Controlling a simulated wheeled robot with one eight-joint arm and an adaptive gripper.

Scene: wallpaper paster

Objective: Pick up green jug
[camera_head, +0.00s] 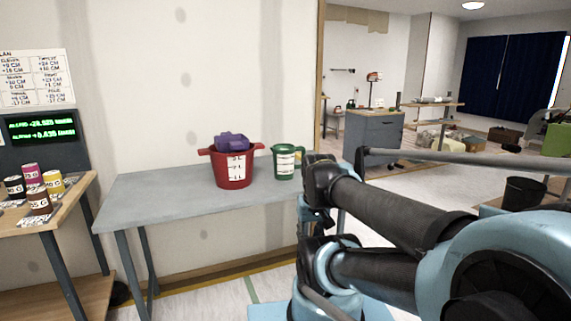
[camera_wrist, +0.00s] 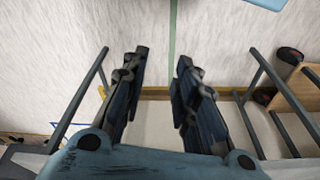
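The green jug (camera_head: 287,163) stands upright on a grey table (camera_head: 160,196), near its right end. It has a white label, and its handle points right. My arm rises at the right of the head view, with a dark joint close to the jug's right side in the picture; I cannot tell the real gap. My gripper (camera_wrist: 158,80) is open and empty in the wrist view, with its two dark fingers well apart over the floor. The jug is not in the wrist view.
A red bucket (camera_head: 232,170) holding a purple object (camera_head: 231,141) stands just left of the jug. A wooden table (camera_head: 62,212) with several small cans is at the left. Table legs and floor show in the wrist view. A dark bin (camera_head: 523,192) stands at the right.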

